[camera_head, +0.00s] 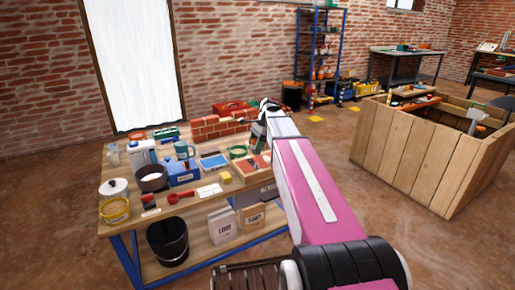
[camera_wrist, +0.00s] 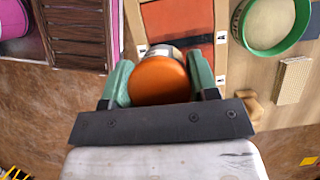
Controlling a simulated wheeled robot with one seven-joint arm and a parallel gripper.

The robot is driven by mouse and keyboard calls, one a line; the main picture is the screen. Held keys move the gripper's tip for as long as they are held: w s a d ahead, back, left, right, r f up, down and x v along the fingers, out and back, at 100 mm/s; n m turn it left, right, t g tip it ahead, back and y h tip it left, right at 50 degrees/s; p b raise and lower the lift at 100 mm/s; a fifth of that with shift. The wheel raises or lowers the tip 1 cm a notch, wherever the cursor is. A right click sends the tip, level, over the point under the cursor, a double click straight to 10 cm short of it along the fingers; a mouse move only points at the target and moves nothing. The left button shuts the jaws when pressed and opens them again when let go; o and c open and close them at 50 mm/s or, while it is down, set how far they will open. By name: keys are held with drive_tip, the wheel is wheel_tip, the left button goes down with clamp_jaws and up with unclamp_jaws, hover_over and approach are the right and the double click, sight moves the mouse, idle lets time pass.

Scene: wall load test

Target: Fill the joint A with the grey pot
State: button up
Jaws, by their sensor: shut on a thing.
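My gripper (camera_wrist: 159,78) is shut on a round thing with an orange top (camera_wrist: 160,80) in the wrist view. A little of its pale grey side shows beyond the top, so it may be the grey pot; its contents cannot be seen. It is above a board with orange-red brick pieces (camera_wrist: 178,20). Small white labels (camera_wrist: 221,36) lie by the gaps, but I cannot read which is joint A. In the head view my gripper (camera_head: 260,128) is over the bench's right side, by the brick board (camera_head: 252,168); the held thing is hardly visible there.
The workbench (camera_head: 135,222) is crowded: a small brick wall (camera_head: 217,127), a blue box (camera_head: 181,173), a dark bowl (camera_head: 151,179), a yellow tub (camera_head: 115,210) and a green tape ring (camera_wrist: 270,49). A wooden crate (camera_head: 425,160) stands right. Floor between is clear.

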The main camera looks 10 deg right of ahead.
drive_tip(key=shift+a+f, duration=0.1)
drive_tip(key=shift+a, duration=0.05)
drive_tip(key=shift+f, duration=2.9)
drive_tip(key=shift+f, duration=0.55)
drive_tip(key=shift+r, duration=0.1)
drive_tip(key=shift+r, duration=3.45)
drive_tip(key=shift+a, duration=0.1)
